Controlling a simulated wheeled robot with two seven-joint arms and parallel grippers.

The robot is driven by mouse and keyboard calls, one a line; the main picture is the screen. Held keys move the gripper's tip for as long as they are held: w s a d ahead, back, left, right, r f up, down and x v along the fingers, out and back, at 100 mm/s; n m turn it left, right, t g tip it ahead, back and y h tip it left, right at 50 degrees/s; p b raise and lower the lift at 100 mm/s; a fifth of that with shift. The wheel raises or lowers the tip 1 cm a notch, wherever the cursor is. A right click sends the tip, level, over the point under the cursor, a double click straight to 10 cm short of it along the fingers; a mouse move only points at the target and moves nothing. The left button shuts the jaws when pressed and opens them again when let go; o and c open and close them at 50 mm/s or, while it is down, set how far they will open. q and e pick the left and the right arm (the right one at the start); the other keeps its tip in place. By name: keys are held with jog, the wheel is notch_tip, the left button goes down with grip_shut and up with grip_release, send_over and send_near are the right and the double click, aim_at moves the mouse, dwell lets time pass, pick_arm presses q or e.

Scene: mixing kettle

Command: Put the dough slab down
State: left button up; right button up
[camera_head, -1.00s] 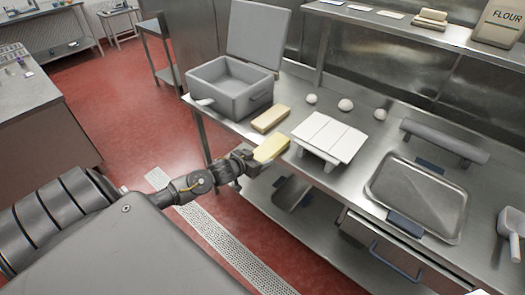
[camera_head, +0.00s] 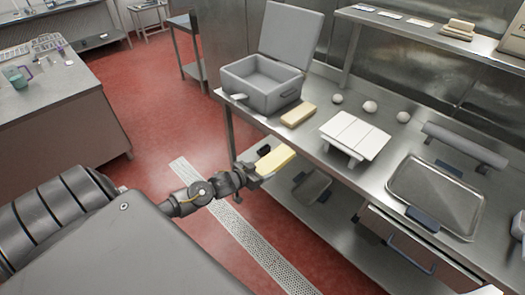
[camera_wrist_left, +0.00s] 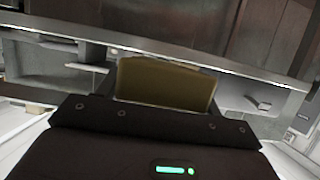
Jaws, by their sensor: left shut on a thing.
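A pale yellow dough slab (camera_head: 275,160) is held by my left gripper (camera_head: 257,174), just off the front edge of the steel table. In the left wrist view the slab (camera_wrist_left: 165,83) stands out beyond the dark gripper body, which hides its near end. A second yellow slab (camera_head: 298,115) lies on the table in front of the grey bin. My right gripper is not in view.
An open grey bin (camera_head: 262,85) with its lid up stands at the table's left end.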

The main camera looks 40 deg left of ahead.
aim_at(281, 159)
pick_arm(q)
jog(key=shift+w+d, duration=0.15)
jog(key=shift+w, duration=0.1)
jog(key=shift+w+d+r, duration=0.15)
jog(key=shift+n+y, duration=0.3)
jog(key=w+d+r+b, duration=0.1)
jog(key=w+d+r, duration=0.1)
jog(key=w+d+r+b, duration=0.2)
jog(key=shift+d+r, duration=0.2)
jog(key=shift+r, duration=0.2)
jog(key=s+d+r+b, duration=0.1)
jog(key=d+r+b, duration=0.2)
jog(key=r, duration=0.7)
jog(key=s+d+r+n+y+b, duration=0.1)
jog(key=d+r+b, duration=0.3)
jog(key=d+r, duration=0.4)
jog(key=shift+s+d+r, duration=0.15)
jog(key=shift+s+r, duration=0.45)
jog(key=shift+r, duration=0.4)
